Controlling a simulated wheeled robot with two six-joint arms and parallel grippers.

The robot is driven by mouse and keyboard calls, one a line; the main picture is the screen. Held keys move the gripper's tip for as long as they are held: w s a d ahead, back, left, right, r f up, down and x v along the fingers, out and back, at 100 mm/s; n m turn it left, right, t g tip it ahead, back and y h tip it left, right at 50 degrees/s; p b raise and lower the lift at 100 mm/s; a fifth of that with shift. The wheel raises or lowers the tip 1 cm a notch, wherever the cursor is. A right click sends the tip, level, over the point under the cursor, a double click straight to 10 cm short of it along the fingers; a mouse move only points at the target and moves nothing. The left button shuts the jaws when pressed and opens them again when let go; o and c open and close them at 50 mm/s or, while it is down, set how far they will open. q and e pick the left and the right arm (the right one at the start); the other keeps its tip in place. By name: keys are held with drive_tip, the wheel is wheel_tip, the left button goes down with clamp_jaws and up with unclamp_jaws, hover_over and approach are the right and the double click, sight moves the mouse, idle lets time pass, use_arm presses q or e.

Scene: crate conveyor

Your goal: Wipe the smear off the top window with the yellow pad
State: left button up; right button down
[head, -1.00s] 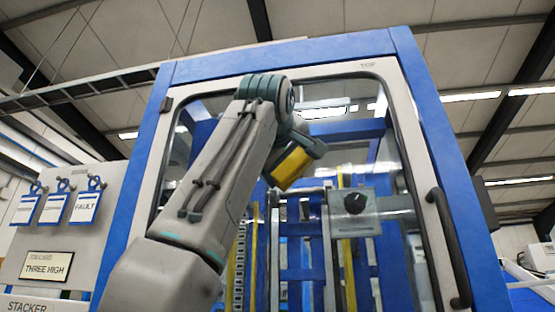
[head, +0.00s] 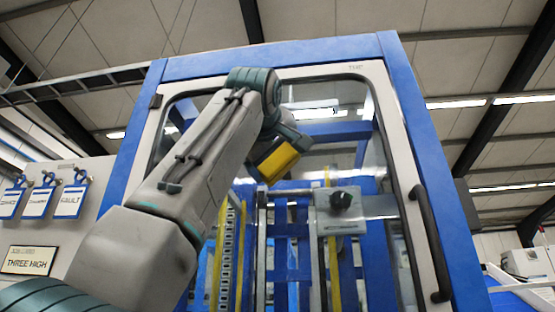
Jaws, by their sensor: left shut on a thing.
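The top window (head: 345,165) is a clear pane in a light grey door frame on the blue cabinet, marked TOP at its upper edge. My left arm reaches up in front of it from the lower left. My left gripper (head: 266,157) is shut on the yellow pad (head: 279,163), which is tilted in front of the upper middle of the pane. I cannot tell whether the pad touches the glass. I cannot make out a smear; my arm hides the pane's left part. My right gripper is not in view.
A black door handle (head: 430,245) stands out on the frame's right side. A grey box with a black knob (head: 341,200) shows behind the glass. At left a grey panel carries several blue-clipped tags (head: 72,200) and a THREE HIGH sign (head: 28,260).

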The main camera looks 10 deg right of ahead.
use_arm(q)
drive_tip(key=shift+w+a, duration=0.1)
drive_tip(key=shift+a, duration=0.35)
drive_tip(key=shift+w+a, duration=0.5)
drive_tip(key=shift+a, duration=0.35)
drive_tip(key=a, duration=0.1)
drive_tip(key=w+a, duration=0.1)
drive_tip(key=a, duration=0.1)
drive_tip(key=w+a, duration=0.1)
drive_tip(key=a, duration=0.1)
drive_tip(key=shift+a, duration=0.1)
drive_tip(key=shift+b+v, duration=1.4)
drive_tip(key=shift+v, duration=1.55)
drive_tip(key=shift+s, duration=0.1)
